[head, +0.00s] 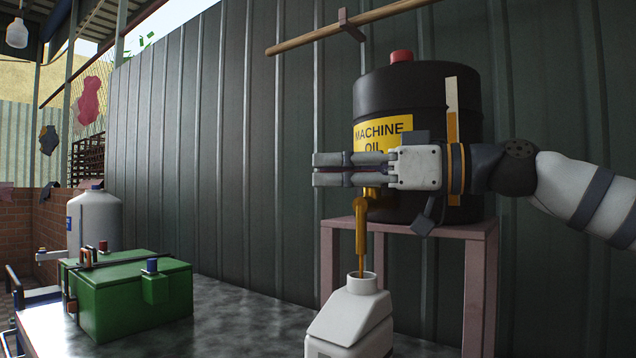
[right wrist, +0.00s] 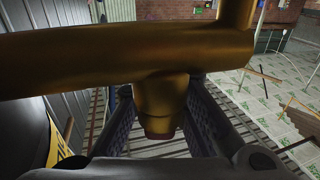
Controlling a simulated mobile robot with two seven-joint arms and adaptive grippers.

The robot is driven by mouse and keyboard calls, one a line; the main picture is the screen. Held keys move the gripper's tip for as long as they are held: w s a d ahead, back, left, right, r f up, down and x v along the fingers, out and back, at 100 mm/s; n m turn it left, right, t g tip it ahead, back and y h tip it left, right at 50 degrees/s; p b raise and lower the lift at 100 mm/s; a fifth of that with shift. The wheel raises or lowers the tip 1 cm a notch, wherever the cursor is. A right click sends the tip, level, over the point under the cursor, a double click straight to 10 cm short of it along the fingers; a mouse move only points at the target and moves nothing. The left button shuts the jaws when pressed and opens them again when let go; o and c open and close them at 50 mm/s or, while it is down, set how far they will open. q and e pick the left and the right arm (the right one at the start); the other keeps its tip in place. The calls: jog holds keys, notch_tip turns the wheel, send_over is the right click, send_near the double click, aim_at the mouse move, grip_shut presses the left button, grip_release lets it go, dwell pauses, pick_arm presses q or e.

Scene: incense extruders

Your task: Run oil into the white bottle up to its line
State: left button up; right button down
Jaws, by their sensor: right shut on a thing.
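The black oil drum (head: 417,95) has a yellow "MACHINE OIL" label and a red cap. Its brass tap (head: 361,210) points down over the open mouth of the white bottle (head: 352,312). A thin amber-brown strand under the spout reaches the mouth; I cannot tell whether it is oil or metal. The bottle stands upright, its lower part out of frame; no line or oil level shows. My right gripper (head: 316,169) is in front of the drum, shut on the tap's handle. In the right wrist view, the brass tap (right wrist: 160,100) sits between its fingers. My left gripper is not in view.
The drum rests on a pinkish stand (head: 480,232). A green box (head: 135,300) and a white tank (head: 95,218) stand at the left. A wooden pole (head: 320,33) hangs above. The dark tabletop (head: 235,325) between box and bottle is clear.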

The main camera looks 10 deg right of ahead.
jog(key=shift+f, duration=0.1)
jog(key=c, duration=1.6)
grip_release()
jog(key=v, duration=0.7)
jog(key=shift+s+d, duration=0.2)
jog(key=shift+d, duration=0.05)
